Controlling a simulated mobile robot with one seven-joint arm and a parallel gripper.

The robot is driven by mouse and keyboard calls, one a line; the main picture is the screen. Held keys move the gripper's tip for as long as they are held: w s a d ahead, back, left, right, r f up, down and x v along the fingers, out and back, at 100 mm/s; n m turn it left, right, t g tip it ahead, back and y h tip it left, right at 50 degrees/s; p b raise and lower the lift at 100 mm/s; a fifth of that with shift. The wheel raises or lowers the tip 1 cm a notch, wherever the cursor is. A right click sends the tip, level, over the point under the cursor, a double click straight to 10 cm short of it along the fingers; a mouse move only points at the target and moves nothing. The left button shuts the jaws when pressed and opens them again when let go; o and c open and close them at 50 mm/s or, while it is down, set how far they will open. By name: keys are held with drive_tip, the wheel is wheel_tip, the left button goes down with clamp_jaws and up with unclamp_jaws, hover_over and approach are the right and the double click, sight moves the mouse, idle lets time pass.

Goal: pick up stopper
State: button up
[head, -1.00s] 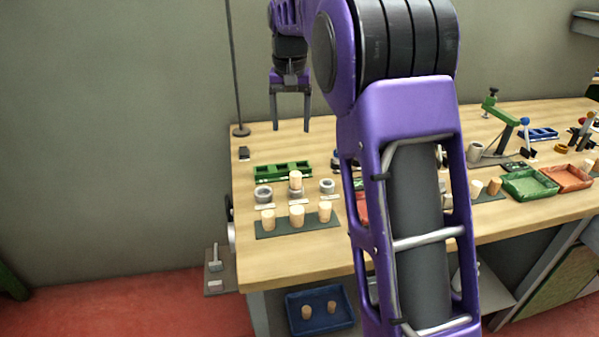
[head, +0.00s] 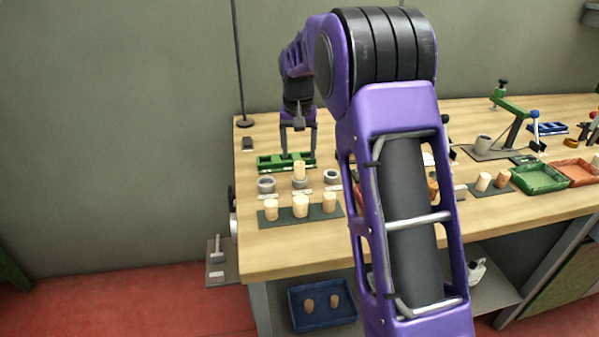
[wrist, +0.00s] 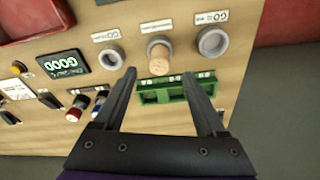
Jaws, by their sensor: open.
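Several cork stoppers are in view. One stopper (head: 300,170) stands upright in the middle one of three grey rings; it also shows in the wrist view (wrist: 159,62), between and beyond my fingertips. Three more stoppers, such as the middle one (head: 300,206), stand in a row on a dark mat (head: 325,211) at the table's front edge. My gripper (head: 298,157) is open and empty. In the head view it is above and behind the rings, in front of or over the green rack (head: 268,163). In the wrist view its fingers (wrist: 170,85) straddle the green rack's far side, apart from the stopper.
Empty grey rings stand left (head: 266,185) and right (head: 331,177) of the stopper's ring, with small labels beside them. A blue tray (head: 321,317) with two stoppers sits below the table. A green tray (head: 540,179) and a green clamp (head: 512,115) stand to the right.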

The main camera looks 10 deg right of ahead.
sight(299, 163)
drive_tip(key=f, duration=0.3)
drive_tip(key=f+b, duration=0.1)
drive_tip(key=f, duration=0.1)
drive_tip(key=shift+w+d, duration=0.1)
drive_tip(key=shift+w, duration=0.15)
drive_tip(key=shift+r, duration=0.1)
clamp_jaws()
